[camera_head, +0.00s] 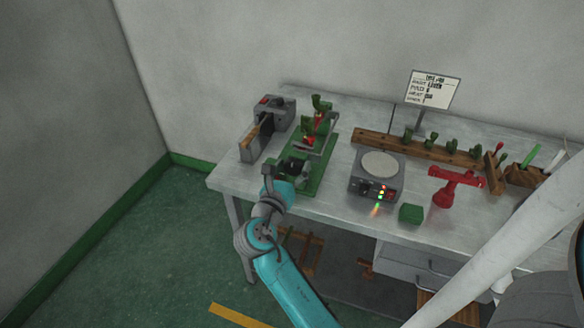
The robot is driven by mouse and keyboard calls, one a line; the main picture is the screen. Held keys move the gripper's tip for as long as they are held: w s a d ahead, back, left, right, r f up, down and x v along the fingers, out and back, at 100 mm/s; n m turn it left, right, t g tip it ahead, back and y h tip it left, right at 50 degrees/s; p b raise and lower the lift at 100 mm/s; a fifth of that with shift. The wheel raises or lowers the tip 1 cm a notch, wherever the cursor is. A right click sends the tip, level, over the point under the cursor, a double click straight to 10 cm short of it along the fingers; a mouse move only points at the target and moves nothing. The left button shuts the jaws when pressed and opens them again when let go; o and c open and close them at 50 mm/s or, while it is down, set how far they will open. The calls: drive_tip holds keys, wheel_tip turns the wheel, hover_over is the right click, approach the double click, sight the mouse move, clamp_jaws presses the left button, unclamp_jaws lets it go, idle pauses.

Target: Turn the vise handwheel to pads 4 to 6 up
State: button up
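A green fixture (318,121) with a small red part stands on a green base plate (318,178) at the left of the bench. A red stand with a crosswise top (455,184) is at the right of the bench. I cannot tell surely which of these is the vise; no handwheel or pad numbers can be made out. My gripper (293,170) is dark and small in the view, low over the near part of the green base plate, nearer than the green fixture. Its fingers are too small to read, and contact cannot be told.
A grey machine (272,124) stands at the back left. A grey heater with a round plate (379,168) and lit lamps is mid-bench, with a green block (411,213) beside it. A wooden rack (400,145) holds several green pieces. A sign (432,89) stands behind.

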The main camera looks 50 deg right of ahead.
drive_tip(key=c, duration=0.7)
drive_tip(key=shift+c, duration=0.2)
